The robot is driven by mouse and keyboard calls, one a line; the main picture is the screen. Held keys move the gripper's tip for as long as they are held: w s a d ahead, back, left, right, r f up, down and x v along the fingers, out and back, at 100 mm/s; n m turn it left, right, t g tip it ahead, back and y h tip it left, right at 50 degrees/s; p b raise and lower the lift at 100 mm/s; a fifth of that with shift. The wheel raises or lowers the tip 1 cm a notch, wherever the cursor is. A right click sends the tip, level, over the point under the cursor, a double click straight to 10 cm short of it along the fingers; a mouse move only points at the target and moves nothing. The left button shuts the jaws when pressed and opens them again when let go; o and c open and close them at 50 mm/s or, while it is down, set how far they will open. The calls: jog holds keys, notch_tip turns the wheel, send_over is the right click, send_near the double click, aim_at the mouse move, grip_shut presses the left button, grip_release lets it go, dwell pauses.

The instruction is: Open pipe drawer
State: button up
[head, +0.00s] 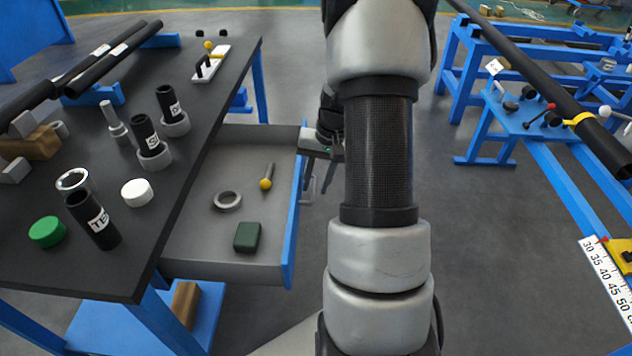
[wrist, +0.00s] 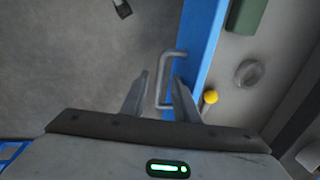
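The drawer (head: 215,255) under the dark-topped table stands pulled out, its grey inside open to view. Its blue front (head: 292,230) faces my arm and also shows in the wrist view (wrist: 203,55). The grey bar handle (wrist: 162,82) is on that front. My gripper (wrist: 160,77) is open, with one finger on each side of the handle bar. The fingers are apart, and I see no clear grip on the bar. In the head view, my arm partly hides the area around the gripper.
Inside the drawer lie a grey ring (head: 228,201), a yellow-tipped piece (head: 266,182) and a dark green block (head: 247,237). Tubes, caps and fittings stand on the tabletop (head: 150,225). A blue frame (head: 535,130) with a long black pipe (head: 560,95) stands at right. Floor lies between.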

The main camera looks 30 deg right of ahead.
notch_tip(320, 180, up, 17)
jog(key=s+d+p, duration=0.2)
jog(key=p, duration=0.2)
jog(key=shift+d, duration=0.35)
dwell(0.4)
